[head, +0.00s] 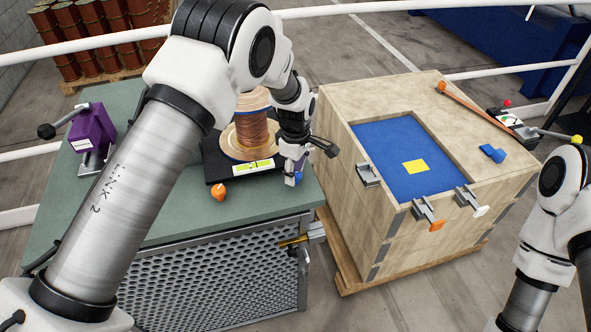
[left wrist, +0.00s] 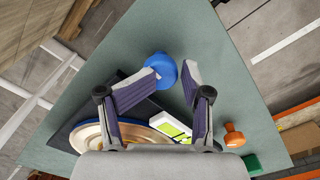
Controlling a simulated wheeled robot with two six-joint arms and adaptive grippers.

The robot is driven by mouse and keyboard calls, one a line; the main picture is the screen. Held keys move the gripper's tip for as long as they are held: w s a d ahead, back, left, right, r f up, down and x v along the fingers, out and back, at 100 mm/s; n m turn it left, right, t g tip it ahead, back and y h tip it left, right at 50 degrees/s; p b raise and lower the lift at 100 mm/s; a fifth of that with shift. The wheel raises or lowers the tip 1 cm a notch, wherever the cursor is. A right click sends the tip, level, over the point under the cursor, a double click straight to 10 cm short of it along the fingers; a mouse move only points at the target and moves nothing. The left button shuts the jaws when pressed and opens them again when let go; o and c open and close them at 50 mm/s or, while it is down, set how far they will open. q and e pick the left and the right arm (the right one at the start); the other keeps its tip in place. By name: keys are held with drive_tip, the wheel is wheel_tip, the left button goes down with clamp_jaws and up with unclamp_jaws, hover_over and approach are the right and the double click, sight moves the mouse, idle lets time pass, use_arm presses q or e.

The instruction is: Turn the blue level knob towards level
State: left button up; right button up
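The blue level knob (head: 298,177) shows in the head view at the front right of a black plate on the green bench, partly hidden by my left gripper (head: 292,160). In the left wrist view, the round blue knob (left wrist: 162,66) lies at the tips of my left gripper (left wrist: 170,76), whose fingers are apart. The left-hand finger overlaps the knob's edge; a gap shows to the right-hand finger. A yellow-green level vial (head: 253,166) lies on the plate; its bubble is too small to read. An orange knob (head: 218,190) stands at the front left. My right gripper is out of view.
A copper-coloured spool (head: 251,130) stands on the plate behind the vial. A purple clamp-like device (head: 92,135) is at the bench's left. A wooden crate (head: 330,130) with a blue recessed top stands to the right, close to the bench. The bench's front left is clear.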

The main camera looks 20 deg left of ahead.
sight(296, 172)
use_arm(q)
drive_tip(key=shift+r, duration=0.1)
drive_tip(key=shift+r+p, duration=0.6)
drive_tip(key=shift+r, duration=0.05)
drive_tip(key=shift+r+p, duration=2.55)
drive_tip(key=shift+r, duration=1.2)
drive_tip(key=shift+r, duration=0.1)
